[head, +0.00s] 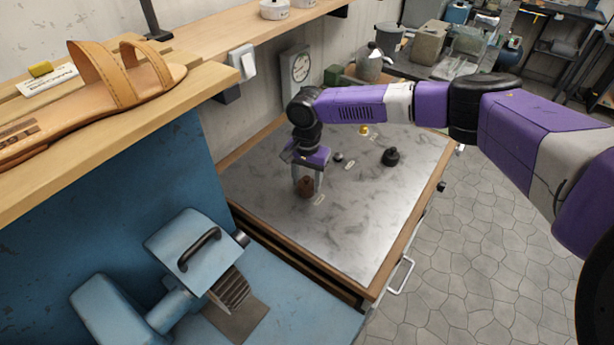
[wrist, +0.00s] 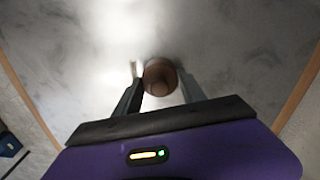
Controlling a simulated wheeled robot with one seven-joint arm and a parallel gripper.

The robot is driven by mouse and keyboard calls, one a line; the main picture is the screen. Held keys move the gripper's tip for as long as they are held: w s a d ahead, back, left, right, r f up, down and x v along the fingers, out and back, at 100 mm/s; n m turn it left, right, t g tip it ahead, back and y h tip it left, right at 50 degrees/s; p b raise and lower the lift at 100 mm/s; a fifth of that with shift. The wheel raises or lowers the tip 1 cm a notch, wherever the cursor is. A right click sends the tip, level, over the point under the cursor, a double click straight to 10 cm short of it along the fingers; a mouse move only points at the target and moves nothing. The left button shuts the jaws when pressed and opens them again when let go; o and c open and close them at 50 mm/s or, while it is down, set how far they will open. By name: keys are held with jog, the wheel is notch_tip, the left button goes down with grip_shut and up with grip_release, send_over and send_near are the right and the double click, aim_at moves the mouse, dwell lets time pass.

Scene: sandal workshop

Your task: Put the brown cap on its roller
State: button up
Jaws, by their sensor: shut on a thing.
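The brown cap (head: 305,186) is near the left side of the marble-topped table in the head view, beside a small pale label. It also shows in the wrist view (wrist: 159,76) as a round brown thing between the fingers. My gripper (head: 307,183) reaches down from above with its fingers on either side of the cap, shut on it. In the wrist view the fingertips (wrist: 160,84) touch its sides. Whether the cap rests on a roller or on the table is hidden. A black knob-like piece (head: 391,157) and a small grey piece (head: 338,157) stand farther back.
The marble-topped table (head: 350,225) is clear at its front and right. A small yellow piece (head: 364,130) stands near its back edge. A blue machine (head: 195,255) is at the lower left. A wooden shelf with a sandal (head: 95,90) overhangs at the left.

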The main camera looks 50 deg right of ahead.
jog(key=shift+f, duration=0.25)
jog(key=o, duration=1.4)
jog(key=shift+r, duration=0.15)
notch_tip(320, 180, up, 8)
jog(key=shift+f+b, duration=0.2)
jog(key=shift+b, duration=0.45)
